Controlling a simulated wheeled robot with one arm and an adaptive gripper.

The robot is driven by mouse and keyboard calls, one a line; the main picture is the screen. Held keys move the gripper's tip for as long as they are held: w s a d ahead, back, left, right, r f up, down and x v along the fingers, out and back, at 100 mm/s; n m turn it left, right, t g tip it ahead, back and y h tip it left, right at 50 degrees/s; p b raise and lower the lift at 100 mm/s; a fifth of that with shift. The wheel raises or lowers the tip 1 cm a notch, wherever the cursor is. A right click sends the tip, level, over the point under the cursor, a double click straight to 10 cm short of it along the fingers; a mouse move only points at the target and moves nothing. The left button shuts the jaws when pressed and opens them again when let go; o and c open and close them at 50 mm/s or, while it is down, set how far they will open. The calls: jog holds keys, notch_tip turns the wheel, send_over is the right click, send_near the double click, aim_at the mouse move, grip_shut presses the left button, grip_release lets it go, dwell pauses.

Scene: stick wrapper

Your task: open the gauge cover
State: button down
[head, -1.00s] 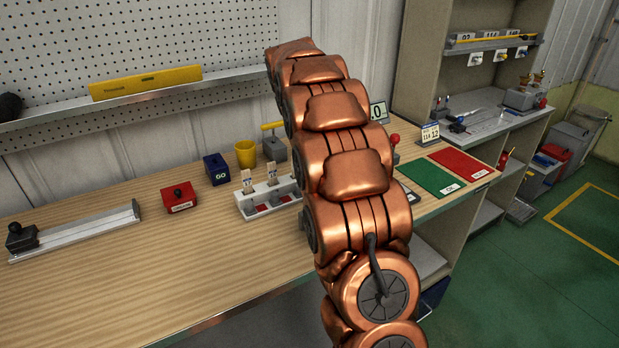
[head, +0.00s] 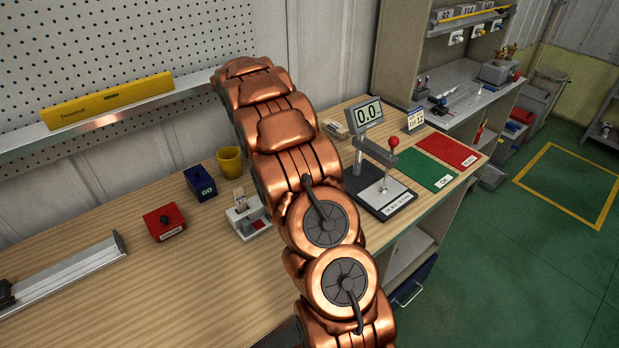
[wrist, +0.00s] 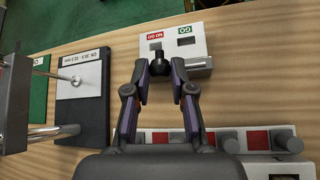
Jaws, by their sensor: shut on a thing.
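In the wrist view, my gripper (wrist: 165,72) has its two dark fingers on either side of a black knob (wrist: 156,64). It is shut on this knob, which stands at the edge of a white gauge block (wrist: 208,52). The block carries a red "NO GO" label and a green "GO" label. I cannot tell clearly which part of the block is the cover or whether it has moved. In the head view, my copper arm hides the gripper and the block.
A display stand (head: 366,114) and a red-knobbed lever fixture (head: 388,178) stand right of my arm. A white rack (head: 246,222), yellow cup (head: 230,161), blue GO box (head: 201,183) and red box (head: 164,222) are left. The front bench surface is mostly clear.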

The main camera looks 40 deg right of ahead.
jog(key=shift+w+f+g+p, duration=0.15)
jog(key=shift+g+p, duration=0.25)
jog(key=shift+p, duration=0.4)
jog(key=shift+w+f, duration=0.15)
jog(key=c, duration=1)
grip_release()
jog(key=shift+s+b, duration=0.2)
jog(key=shift+b, duration=0.8)
